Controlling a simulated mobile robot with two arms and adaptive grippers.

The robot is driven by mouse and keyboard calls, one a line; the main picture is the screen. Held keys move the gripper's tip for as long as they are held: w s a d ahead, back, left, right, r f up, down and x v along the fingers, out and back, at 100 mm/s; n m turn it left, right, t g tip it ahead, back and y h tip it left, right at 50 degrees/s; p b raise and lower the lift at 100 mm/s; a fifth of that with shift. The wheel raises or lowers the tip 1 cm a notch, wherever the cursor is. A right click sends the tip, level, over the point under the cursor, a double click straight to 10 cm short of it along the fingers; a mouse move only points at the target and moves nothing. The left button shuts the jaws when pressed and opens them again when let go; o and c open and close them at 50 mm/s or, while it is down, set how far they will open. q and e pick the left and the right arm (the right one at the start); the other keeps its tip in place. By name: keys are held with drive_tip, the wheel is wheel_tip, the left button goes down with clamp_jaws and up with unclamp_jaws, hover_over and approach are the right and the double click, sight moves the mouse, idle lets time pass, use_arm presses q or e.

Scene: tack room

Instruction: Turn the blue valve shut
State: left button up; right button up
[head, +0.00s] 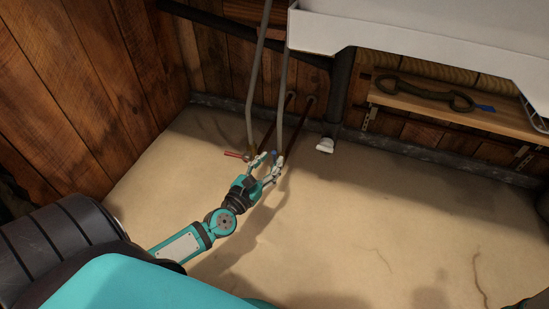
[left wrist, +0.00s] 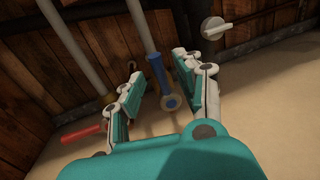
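The blue valve (left wrist: 157,75) shows in the left wrist view as a blue lever pointing up along a pale pipe, with a round hub (left wrist: 171,102) at its lower end. It lies between the two fingers of my left gripper (left wrist: 160,92), which is open; I cannot tell whether either finger touches it. In the head view my left gripper (head: 267,168) is at the low end of the pipes, and only a small bit of the blue lever (head: 274,154) shows. A red lever (left wrist: 81,134) sits left of the gripper. My right gripper is not in view.
A red lever (head: 233,154) is on the left pipe (head: 249,110). A white knob (head: 325,145) stands by the dark pipe to the right. A white basin (head: 400,35) overhangs at upper right, near a wooden shelf (head: 455,113). The floor in front is clear.

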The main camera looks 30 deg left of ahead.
sight(275, 157)
use_arm(q)
drive_tip(key=shift+w, duration=1.5)
drive_tip(key=shift+c, duration=0.3)
clamp_jaws()
